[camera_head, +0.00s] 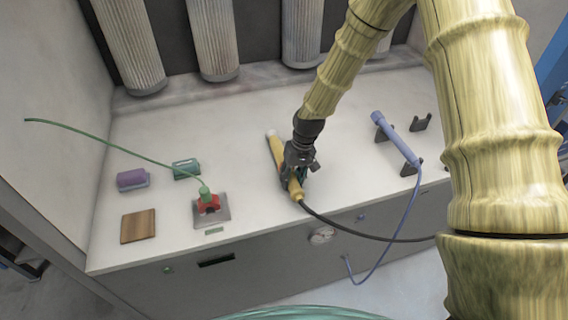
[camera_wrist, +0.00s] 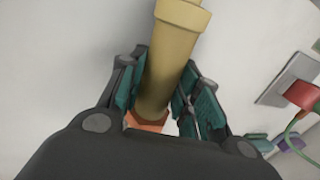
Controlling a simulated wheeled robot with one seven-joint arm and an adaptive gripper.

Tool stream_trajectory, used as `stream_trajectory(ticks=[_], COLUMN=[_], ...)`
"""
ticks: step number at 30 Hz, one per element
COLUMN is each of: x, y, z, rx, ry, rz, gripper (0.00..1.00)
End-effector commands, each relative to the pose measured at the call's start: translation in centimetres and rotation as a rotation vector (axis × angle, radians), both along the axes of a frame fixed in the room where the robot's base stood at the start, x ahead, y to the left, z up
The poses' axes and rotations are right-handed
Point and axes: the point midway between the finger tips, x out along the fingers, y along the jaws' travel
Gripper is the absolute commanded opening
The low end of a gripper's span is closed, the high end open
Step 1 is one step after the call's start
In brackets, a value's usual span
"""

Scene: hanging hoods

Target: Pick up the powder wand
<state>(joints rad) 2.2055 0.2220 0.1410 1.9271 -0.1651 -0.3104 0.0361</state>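A yellow wand (camera_head: 275,150) lies on the white bench top with a black cable running from its near end. A blue wand (camera_head: 395,139) rests in dark holders at the right, with a blue hose. The frames do not say which one is the powder wand. My gripper (camera_head: 294,180) is down at the yellow wand, hiding its middle. In the wrist view the yellow wand (camera_wrist: 172,65) runs between the two teal-padded fingers, close against both. Whether they press on it is not clear. An orange-red part (camera_wrist: 148,124) shows below it.
At the left are a green-topped red fitting (camera_head: 208,203) on a grey plate with a green hose, a purple sponge-like block (camera_head: 132,179), a green block (camera_head: 186,168) and a wooden square (camera_head: 138,226). Pleated filter cylinders (camera_head: 213,40) hang behind. Bare bench lies around the yellow wand.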

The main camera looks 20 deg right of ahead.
Motion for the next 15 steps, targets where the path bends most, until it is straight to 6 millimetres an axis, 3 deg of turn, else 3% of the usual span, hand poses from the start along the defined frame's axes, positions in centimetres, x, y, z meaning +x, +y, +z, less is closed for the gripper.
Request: stream_trajectory(ticks=[1,3,15], x=[0.0,0.0,0.06], y=[-0.02,-0.02,-0.02], z=[0.0,0.0,0.5], rx=[0.0,0.0,0.0], ry=[0.0,0.0,-0.001], rz=[0.0,0.0,0.0], gripper=[0.14,0.04,0.04])
